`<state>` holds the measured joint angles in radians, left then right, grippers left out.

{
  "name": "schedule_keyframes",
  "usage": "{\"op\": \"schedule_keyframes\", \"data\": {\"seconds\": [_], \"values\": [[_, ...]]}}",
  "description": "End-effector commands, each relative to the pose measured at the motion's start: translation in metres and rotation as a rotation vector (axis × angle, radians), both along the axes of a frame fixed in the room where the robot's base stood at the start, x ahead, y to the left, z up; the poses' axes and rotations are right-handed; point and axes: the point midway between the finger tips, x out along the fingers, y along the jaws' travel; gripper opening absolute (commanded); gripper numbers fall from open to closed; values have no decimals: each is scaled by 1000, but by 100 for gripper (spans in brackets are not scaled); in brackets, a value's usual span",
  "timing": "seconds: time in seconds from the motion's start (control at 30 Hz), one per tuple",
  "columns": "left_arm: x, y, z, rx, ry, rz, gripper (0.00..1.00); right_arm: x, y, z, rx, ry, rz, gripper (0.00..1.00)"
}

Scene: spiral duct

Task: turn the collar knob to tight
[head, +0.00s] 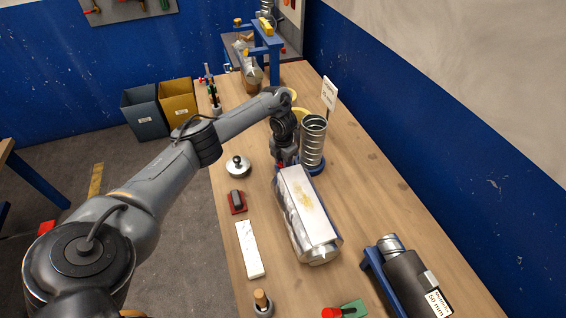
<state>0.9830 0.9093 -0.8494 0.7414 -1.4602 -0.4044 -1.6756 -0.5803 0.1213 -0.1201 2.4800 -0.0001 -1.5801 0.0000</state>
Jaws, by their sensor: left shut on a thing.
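A spiral duct (313,138) of shiny ribbed metal stands upright on the bench, right of centre. A blue collar or base (317,168) shows around its foot. My left gripper (281,164) reaches down just left of the duct, behind a silver canister. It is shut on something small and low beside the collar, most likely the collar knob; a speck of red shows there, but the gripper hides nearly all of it. I cannot read the knob's setting. My right gripper is not in view.
The silver canister (290,221) with a pale top plate lies close in front of the gripper. A black cylinder (411,283) in a blue cradle is at front right. A round metal lid (238,167), a red-based block (237,201) and a white strip (249,249) line the left edge.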

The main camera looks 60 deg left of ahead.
Motion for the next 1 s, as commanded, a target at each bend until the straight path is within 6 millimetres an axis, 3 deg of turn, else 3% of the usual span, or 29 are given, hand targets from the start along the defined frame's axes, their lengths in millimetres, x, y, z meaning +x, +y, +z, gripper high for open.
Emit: {"op": "schedule_keyframes", "data": {"seconds": [0.47, 0.5, 0.63, 1.0], "values": [[0, -1, 1, -2, -1, -16, 2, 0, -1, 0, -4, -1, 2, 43], [0, -1, 1, -2, -1, -16, 36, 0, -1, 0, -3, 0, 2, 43], [0, 0, 1, -2, -1, -15, 56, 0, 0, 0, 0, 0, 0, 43], [0, 0, 4, 0, -1, -15, 58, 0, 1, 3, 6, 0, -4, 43]]}}
